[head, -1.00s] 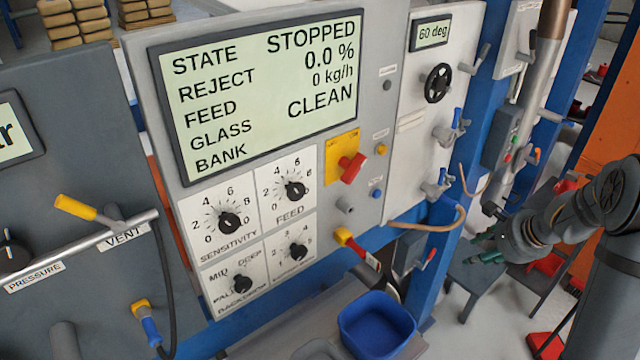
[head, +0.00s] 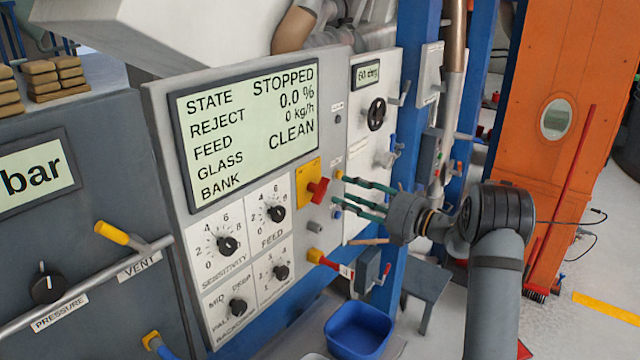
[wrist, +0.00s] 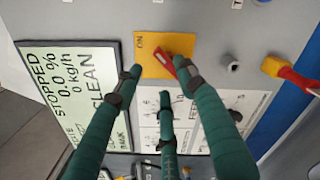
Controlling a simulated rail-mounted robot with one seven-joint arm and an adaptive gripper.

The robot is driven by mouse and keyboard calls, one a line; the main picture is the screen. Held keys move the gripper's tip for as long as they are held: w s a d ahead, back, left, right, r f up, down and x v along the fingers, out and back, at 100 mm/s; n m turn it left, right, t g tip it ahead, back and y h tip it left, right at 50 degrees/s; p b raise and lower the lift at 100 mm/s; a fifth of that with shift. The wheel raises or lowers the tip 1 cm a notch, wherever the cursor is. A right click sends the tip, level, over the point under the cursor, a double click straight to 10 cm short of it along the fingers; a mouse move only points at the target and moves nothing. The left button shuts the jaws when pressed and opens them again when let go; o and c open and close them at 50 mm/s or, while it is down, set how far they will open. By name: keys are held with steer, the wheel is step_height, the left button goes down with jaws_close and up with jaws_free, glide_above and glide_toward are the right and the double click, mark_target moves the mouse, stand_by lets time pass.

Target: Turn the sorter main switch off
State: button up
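The sorter main switch is a red handle (head: 318,188) on a yellow plate (head: 303,172), right of the display on the grey sorter panel. In the wrist view the red handle (wrist: 186,76) lies slanted across the yellow plate (wrist: 150,42), which carries an ON label. My gripper (head: 342,191) has green fingers, spread apart and empty, just right of the handle and pointing at the panel. In the wrist view the fingertips (wrist: 158,77) lie around the lower part of the plate, one close to the handle. Whether any finger touches the handle cannot be told.
The display (head: 250,125) reads STOPPED, 0.0 %, 0 kg/h and CLEAN. Dials (head: 227,245) sit left of and below the switch. A red-and-yellow lever (head: 322,259) juts out below it. A blue bin (head: 358,328) stands lower down.

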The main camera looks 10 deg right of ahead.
mark_target(327, 185)
steer(key=p+x, duration=0.3)
steer(key=x, duration=0.5)
steer(key=shift+w+a, duration=0.1)
steer(key=shift+w+a+f+p, duration=0.1)
steer(key=shift+w+p, duration=0.1)
steer(key=shift+p, duration=0.1)
steer(key=shift+c, duration=0.4)
jaws_close()
